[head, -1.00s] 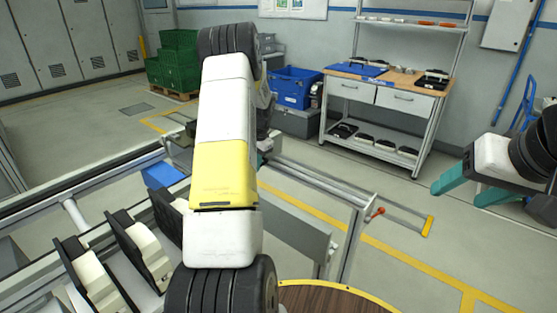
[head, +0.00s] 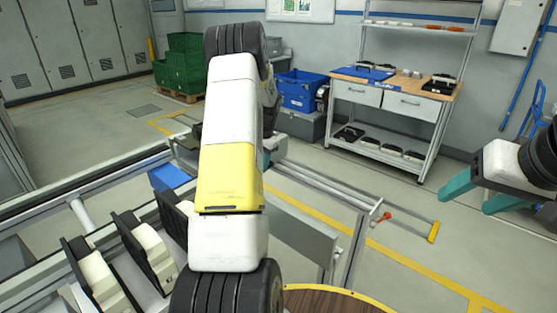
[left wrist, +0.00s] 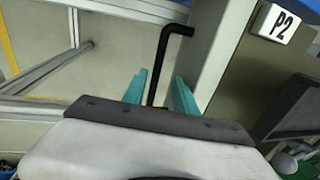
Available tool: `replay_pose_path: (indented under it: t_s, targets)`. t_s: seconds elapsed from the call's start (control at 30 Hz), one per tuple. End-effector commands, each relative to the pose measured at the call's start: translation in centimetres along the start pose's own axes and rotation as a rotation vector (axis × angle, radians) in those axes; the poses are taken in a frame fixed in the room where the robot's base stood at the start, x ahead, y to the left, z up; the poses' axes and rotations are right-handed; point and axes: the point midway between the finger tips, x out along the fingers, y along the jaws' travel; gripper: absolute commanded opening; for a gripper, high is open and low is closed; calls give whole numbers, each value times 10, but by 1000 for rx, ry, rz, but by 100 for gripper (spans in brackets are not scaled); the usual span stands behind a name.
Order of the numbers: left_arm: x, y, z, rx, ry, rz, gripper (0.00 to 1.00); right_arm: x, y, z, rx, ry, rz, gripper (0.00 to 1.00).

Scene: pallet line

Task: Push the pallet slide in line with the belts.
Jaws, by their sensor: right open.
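In the head view the slide's rails (head: 335,188) run from behind my left arm toward the right, with an orange-red knob (head: 386,215) and a yellow end piece (head: 433,232). My left arm hides the left part, so I cannot tell how the slide stands against the belts. In the left wrist view my left gripper (left wrist: 160,85) is open, its teal fingers on either side of a black bent handle (left wrist: 163,55), with gaps showing. In the head view my right gripper (head: 470,194) is open and empty, at the right edge, away from the slide.
Black-and-white parts (head: 150,246) stand in a row on the line at lower left. A blue bin (head: 170,176) lies beyond them. A workbench (head: 395,95), a blue crate (head: 300,88) and green crates (head: 185,65) stand at the back. A P2 label (left wrist: 283,26) shows in the left wrist view.

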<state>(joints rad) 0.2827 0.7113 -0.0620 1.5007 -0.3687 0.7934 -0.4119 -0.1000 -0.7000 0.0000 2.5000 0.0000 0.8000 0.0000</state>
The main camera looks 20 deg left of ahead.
Motion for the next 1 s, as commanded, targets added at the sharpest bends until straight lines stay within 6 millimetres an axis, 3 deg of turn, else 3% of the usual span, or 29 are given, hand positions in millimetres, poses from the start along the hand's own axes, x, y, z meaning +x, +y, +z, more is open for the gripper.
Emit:
replay_pose_path:
  t_s: [0.1, 0.3, 0.87, 1.0]
  targets:
    - [-24, -1, -1, 0, 4, -3, 34, 0, 0, 0, 0, 0, 0, 60]
    - [-52, -2, -1, -1, 3, -3, 34, 0, 0, 0, 0, 0, 0, 60]
    - [-60, -1, 0, -1, 1, -2, 34, 0, 0, 0, 0, 0, 0, 60]
    - [-76, 5, 1, -9, 20, -1, 34, 0, 0, 0, 0, 0, 0, 60]
